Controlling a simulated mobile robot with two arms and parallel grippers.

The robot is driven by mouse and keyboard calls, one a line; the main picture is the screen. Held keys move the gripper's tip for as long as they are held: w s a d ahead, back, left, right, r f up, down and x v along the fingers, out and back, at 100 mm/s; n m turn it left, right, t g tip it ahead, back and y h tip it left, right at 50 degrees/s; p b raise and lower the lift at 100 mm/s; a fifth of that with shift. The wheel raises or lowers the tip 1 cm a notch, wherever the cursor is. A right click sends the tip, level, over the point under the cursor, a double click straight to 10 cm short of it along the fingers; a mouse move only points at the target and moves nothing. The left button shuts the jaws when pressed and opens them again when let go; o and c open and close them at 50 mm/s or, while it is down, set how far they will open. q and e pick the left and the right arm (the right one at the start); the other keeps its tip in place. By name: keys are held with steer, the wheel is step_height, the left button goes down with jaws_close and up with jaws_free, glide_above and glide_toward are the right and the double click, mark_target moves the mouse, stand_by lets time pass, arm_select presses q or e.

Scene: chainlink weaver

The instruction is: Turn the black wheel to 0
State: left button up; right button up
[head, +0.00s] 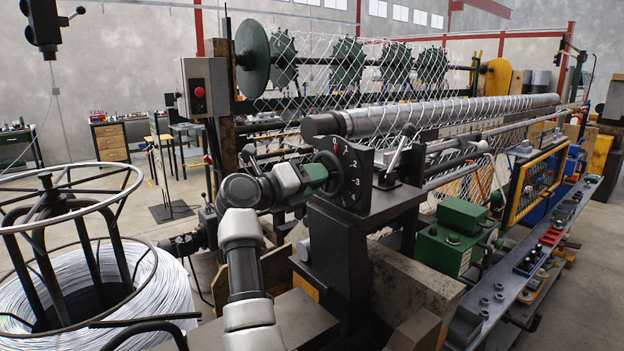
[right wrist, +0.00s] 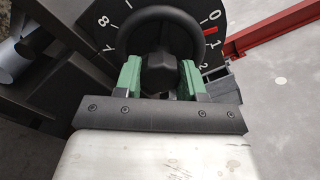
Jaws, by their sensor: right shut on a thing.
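The black wheel (right wrist: 163,14) shows as a round rim in the right wrist view. It sits in front of a dark dial plate (head: 355,180) with white numbers. In the head view the red mark (head: 335,149) is also by the 0. My right gripper (head: 318,173) is at the dial. Its green fingers are shut on the black wheel's hub part, one on each side, as the right wrist view (right wrist: 160,75) shows. My left gripper is not in view.
A long metal roller (head: 435,115) with wire mesh runs behind the dial. A lever (head: 400,150) stands right of it. A wire coil (head: 100,295) on a stand fills the lower left. A green box (head: 447,248) sits at the right. Open floor lies at the back left.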

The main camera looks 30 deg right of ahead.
steer(key=shift+n, duration=0.8)
steer(key=o, duration=0.9)
